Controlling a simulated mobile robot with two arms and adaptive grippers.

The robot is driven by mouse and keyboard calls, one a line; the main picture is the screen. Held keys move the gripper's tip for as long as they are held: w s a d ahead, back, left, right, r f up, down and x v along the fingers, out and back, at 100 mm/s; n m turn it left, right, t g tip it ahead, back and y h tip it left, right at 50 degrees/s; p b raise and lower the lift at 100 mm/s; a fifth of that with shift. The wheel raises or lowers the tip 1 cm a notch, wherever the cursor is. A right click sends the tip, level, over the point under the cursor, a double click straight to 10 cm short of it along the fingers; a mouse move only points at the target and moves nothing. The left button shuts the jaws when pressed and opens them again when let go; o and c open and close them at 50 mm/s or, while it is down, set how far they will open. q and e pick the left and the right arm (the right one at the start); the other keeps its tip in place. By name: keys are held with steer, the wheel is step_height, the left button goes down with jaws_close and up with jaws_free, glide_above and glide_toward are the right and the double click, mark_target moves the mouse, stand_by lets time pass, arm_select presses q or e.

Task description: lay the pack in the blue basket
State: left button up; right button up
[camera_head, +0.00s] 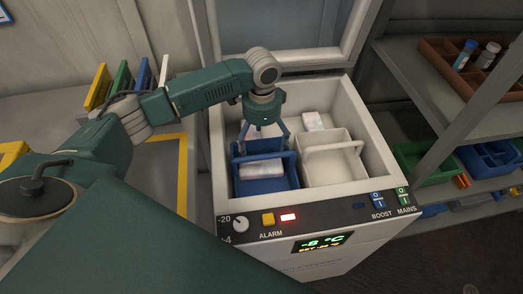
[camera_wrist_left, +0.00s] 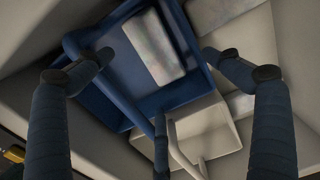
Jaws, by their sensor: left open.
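The blue basket (camera_head: 265,187) stands in the left part of an open freezer chest. A pale, frosted pack (camera_head: 262,171) lies inside it; the wrist view shows this pack (camera_wrist_left: 153,48) flat within the blue walls, below the basket's handle (camera_wrist_left: 158,128). My left gripper (camera_head: 265,147) is just above the blue basket, pointing down, with its fingers spread and nothing between them. In the wrist view the fingers stand apart from the pack. A second pale pack (camera_head: 313,121) lies at the back of the chest. My right gripper is not in view.
A white basket (camera_head: 335,172) with a handle stands right beside the blue one. The chest's rim (camera_head: 376,130) and raised lid (camera_head: 300,58) bound the space. Shelves with a green bin (camera_head: 425,165) are at right; coloured panels (camera_head: 122,84) stand at left.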

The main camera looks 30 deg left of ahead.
arm_select(q)
step_height(320, 180, up, 8)
steer(key=shift+f, duration=0.25)
stand_by(0.4)
